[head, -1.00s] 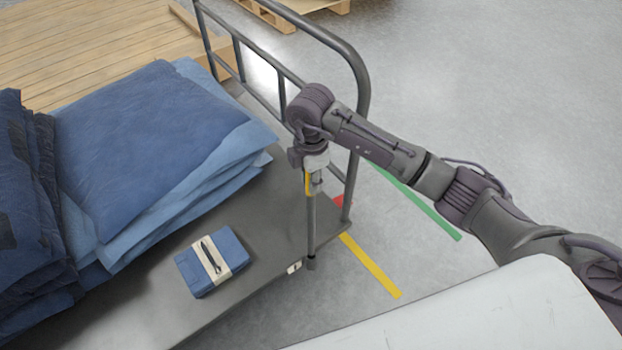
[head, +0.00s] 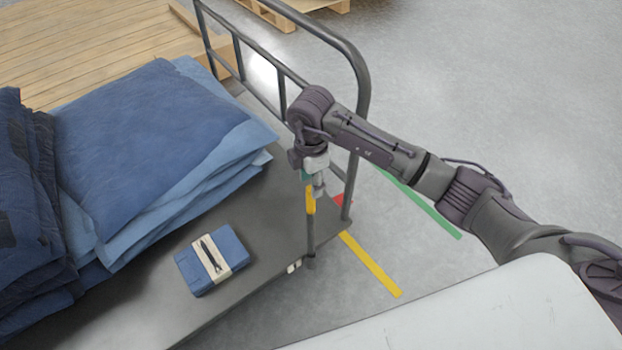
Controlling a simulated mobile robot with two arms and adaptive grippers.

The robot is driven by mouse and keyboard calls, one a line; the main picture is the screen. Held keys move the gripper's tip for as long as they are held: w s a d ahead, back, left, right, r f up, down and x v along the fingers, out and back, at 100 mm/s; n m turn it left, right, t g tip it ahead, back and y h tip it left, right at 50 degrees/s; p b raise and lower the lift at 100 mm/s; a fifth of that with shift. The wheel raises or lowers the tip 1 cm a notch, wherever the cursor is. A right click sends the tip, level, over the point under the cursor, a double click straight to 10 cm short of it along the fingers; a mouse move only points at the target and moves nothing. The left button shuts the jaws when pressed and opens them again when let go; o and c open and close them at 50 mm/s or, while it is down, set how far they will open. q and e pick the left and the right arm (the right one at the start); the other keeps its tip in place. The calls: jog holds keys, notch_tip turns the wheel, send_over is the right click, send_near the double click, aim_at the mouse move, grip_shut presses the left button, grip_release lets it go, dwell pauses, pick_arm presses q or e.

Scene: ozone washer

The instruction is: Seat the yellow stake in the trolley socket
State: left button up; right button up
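The stake (head: 310,202) stands upright at the front right corner of the trolley deck (head: 255,235), a thin grey post with a yellow band near its top. Its foot meets a small dark fitting (head: 311,263) at the deck edge, which looks like the socket; how deep it sits cannot be seen. My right gripper (head: 314,185) points down at the stake's top. One pale finger shows just right of the yellow band, clear of it, and the gripper looks open around the top. The other finger is mostly hidden. My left gripper is not in view.
Blue folded cloths (head: 155,145) are stacked on the deck, with a small blue bundle (head: 211,260) in front. The trolley's rail (head: 357,130) rises close behind my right gripper. A white surface (head: 480,310) lies at the lower right. Floor to the right is open.

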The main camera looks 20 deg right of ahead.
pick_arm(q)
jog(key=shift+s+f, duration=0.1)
pick_arm(e)
jog(key=shift+r, duration=0.55)
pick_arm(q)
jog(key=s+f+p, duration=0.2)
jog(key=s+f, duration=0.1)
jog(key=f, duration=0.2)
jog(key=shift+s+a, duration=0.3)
pick_arm(e)
notch_tip(320, 180, up, 12)
